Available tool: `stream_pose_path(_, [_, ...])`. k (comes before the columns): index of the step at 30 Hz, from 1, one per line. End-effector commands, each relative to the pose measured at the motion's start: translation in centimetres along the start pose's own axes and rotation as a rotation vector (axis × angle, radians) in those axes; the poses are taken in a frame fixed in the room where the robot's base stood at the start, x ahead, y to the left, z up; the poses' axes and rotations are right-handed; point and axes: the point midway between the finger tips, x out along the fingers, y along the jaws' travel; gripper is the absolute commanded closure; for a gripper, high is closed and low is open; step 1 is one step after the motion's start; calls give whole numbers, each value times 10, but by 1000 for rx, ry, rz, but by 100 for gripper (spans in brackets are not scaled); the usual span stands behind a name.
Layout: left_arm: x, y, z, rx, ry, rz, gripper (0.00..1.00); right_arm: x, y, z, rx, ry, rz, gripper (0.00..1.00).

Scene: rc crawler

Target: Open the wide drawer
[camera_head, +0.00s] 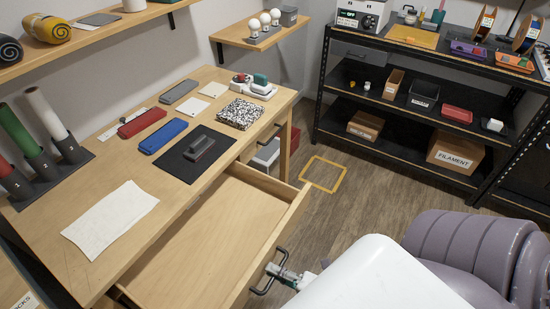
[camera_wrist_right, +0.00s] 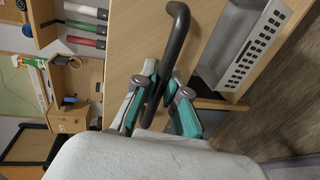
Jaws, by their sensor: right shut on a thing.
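The wide drawer (camera_head: 225,215) of the wooden desk is pulled well out, and its bare wooden inside shows in the head view. Its dark bar handle (camera_head: 266,284) is on the drawer front. My right gripper (camera_head: 284,275) is at the handle, partly hidden behind my white arm cover. In the right wrist view the dark handle (camera_wrist_right: 178,40) runs between the two green-tipped fingers of my right gripper (camera_wrist_right: 160,105), which is shut on it. The wooden drawer front (camera_wrist_right: 140,50) lies behind the handle. My left gripper is not in view.
A black shelf rack (camera_head: 420,145) stands at the back right.

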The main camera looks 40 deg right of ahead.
Motion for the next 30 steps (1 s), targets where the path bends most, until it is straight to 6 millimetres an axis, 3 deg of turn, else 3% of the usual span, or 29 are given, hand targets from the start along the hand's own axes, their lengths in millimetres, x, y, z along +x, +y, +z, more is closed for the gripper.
stream_pose_path(2, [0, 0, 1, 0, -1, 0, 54, 0, -1, 1, 0, -1, -2, 100])
stream_pose_path(3, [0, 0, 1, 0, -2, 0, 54, 0, 0, 1, 0, -1, -2, 83])
stream_pose_path(7, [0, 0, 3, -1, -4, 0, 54, 0, 0, 0, 0, -1, -1, 63])
stream_pose_path(19, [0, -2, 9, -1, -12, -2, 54, -9, 0, 0, 0, -1, -1, 63])
stream_pose_path(30, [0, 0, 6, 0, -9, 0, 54, -84, -1, 0, 2, -2, -5, 63])
